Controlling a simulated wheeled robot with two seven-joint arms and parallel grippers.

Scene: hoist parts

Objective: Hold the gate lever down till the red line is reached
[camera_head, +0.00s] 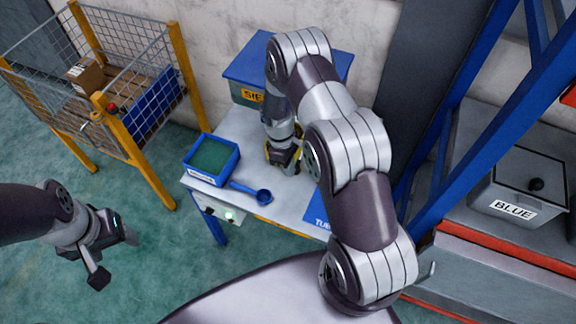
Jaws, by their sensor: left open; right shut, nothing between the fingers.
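My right arm reaches over the white table (232,134). Its gripper (284,166) is shut, pointing down in front of the blue box (246,72) whose label is partly covered. Yellow bits show beside this gripper; I cannot tell whether they belong to the gate lever. The gate lever and the red fill line cannot be made out, and my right arm hides part of the table. My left gripper (117,258) is open and empty over the green floor, left of the table. A blue tray (211,159) with green contents stands on the table's left corner.
A blue scoop (252,192) lies near the table's front edge. A blue mat (323,216) is partly under my arm. A wire cage (128,75) with yellow posts holds a cardboard box (86,76). At right are blue beams and a grey box marked BLUE (520,190).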

